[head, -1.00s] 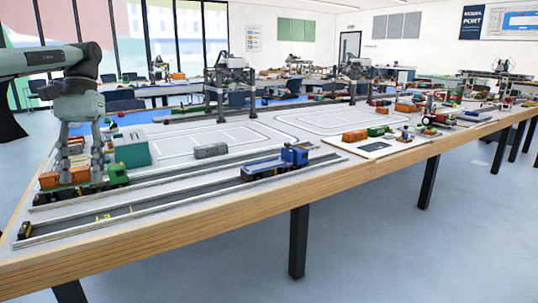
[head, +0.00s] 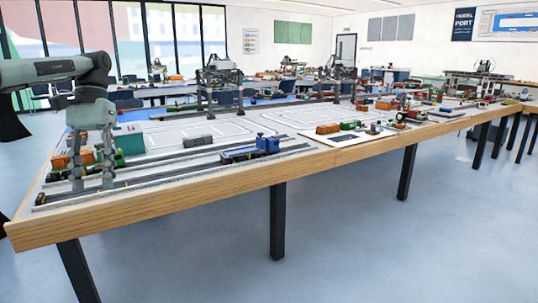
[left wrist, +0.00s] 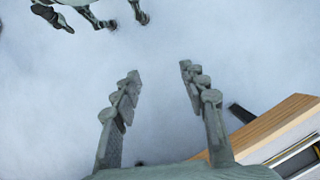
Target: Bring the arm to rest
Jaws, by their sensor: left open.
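My left gripper (head: 92,184) hangs with its fingers pointing down at the left end of the model port table (head: 190,209). Its two grey-green fingers are apart and nothing is between them. In the left wrist view the open fingers (left wrist: 160,72) have bare floor beyond them, with the table edge (left wrist: 285,125) to the right. My right gripper is not in the head view. Dark jointed parts at the top left of the left wrist view may belong to my other arm.
A blue toy locomotive (head: 262,147) stands on the tracks and a grey container (head: 199,141) lies behind it. Gantry cranes (head: 220,80) stand farther back. The floor (head: 345,235) in front of the table is clear.

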